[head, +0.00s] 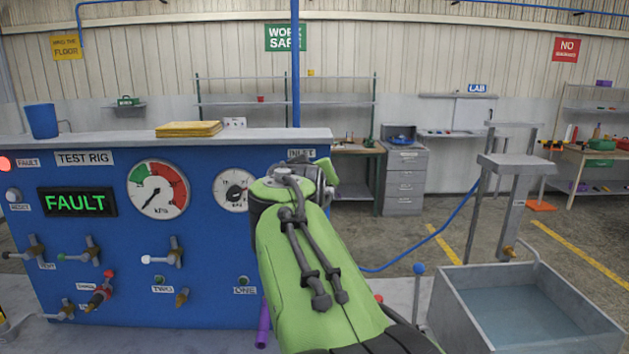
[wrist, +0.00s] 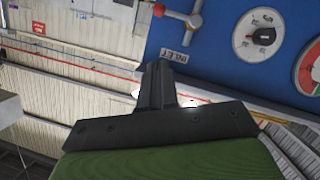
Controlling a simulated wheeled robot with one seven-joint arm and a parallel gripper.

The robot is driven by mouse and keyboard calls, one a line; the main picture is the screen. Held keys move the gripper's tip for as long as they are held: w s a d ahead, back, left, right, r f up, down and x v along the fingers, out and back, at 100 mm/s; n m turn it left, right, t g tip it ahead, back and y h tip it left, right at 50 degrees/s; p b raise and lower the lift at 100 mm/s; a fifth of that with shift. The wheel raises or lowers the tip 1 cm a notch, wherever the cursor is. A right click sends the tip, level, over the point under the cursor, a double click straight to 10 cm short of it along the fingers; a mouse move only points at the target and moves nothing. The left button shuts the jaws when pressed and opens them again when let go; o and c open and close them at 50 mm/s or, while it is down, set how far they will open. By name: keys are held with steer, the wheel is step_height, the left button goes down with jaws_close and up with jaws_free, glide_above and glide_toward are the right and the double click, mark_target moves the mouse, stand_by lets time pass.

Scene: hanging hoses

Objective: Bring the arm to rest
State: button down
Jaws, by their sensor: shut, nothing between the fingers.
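My green arm (head: 310,270) rises from the bottom of the head view in front of the right end of the blue test rig (head: 130,225). My gripper (wrist: 158,70) shows in the wrist view with its dark fingers together and nothing between them. In the head view its fingers are hidden behind the arm. In the wrist view the fingers appear just below the rig's INLET label (wrist: 178,54), and I cannot tell the gap to the panel.
The rig carries gauges (head: 158,190), several valve handles and a lit FAULT display (head: 77,203). A blue cup (head: 41,121) and yellow folders (head: 188,129) sit on its top. A grey water tank (head: 460,318) stands at the right, with a blue hose (head: 425,243) running behind it.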

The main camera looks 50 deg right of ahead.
steer(key=shift+d, duration=0.15)
stand_by(0.4)
steer(key=a+f+n+t+y, duration=0.2)
steer(key=a+f+y, duration=0.4)
steer(key=a, duration=0.5)
steer(key=s+a+f+n+g+y, duration=0.1)
steer(key=s+a+f+y, duration=0.1)
steer(key=s+a+f, duration=0.2)
steer(key=s+a+f+n+g+y, duration=0.1)
steer(key=s+a+f, duration=0.4)
steer(key=a, duration=0.7)
steer(key=s+a+f+n+g+y, duration=0.2)
steer(key=s+a+f, duration=0.3)
steer(key=a+f, duration=0.3)
steer(key=shift+f+y, duration=0.35)
steer(key=shift+y, duration=0.55)
steer(key=shift+d, duration=0.1)
